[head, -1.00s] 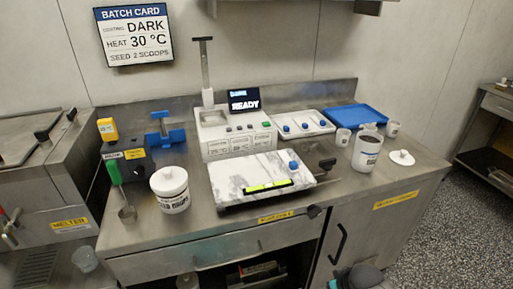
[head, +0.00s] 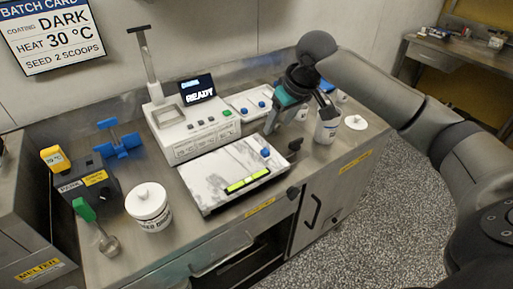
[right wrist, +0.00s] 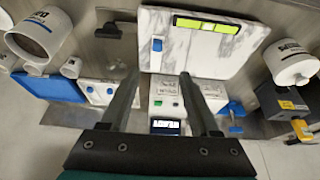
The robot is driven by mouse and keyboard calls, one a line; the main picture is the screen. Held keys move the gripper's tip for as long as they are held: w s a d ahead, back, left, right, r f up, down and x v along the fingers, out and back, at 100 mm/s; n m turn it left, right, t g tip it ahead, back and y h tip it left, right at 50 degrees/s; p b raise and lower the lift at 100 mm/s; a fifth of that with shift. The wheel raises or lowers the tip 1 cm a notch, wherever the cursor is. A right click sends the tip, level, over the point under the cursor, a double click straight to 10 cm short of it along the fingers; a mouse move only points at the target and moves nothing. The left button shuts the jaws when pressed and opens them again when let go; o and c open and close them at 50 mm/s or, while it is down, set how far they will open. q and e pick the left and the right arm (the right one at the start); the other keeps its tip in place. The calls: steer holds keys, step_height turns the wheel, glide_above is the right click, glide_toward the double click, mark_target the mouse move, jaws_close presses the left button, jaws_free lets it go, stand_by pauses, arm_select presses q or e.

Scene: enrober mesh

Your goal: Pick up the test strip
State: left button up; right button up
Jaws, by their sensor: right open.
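A small piece with a blue top (head: 265,152) sits at the back right of the white marble slab (head: 205,181); it may be the test strip, but I cannot tell for sure. It also shows in the right wrist view (right wrist: 157,45). My right gripper (head: 298,115) is open and empty above the back right of the counter, beyond the slab. In the right wrist view its two fingertips (right wrist: 159,76) are apart, with the blue-topped piece past them. My left gripper is not in view.
A yellow-green level (head: 248,180) lies along the slab's front edge. The machine with a READY screen (head: 198,88) stands behind the slab. A white tray with blue-topped pieces (right wrist: 100,90) and a blue tray (right wrist: 48,86) are beside it. A lidded white tub (head: 148,208) stands left.

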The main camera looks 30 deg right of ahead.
steer(key=b, duration=0.2)
glide_above(265, 150)
steer(key=s, duration=0.2)
step_height(265, 150, down, 9)
steer(key=shift+s+d+r, duration=0.1)
steer(key=shift+s+r, duration=0.05)
steer(key=b+x, duration=0.1)
steer(key=x, duration=0.4)
steer(key=shift+s, duration=0.1)
jaws_close()
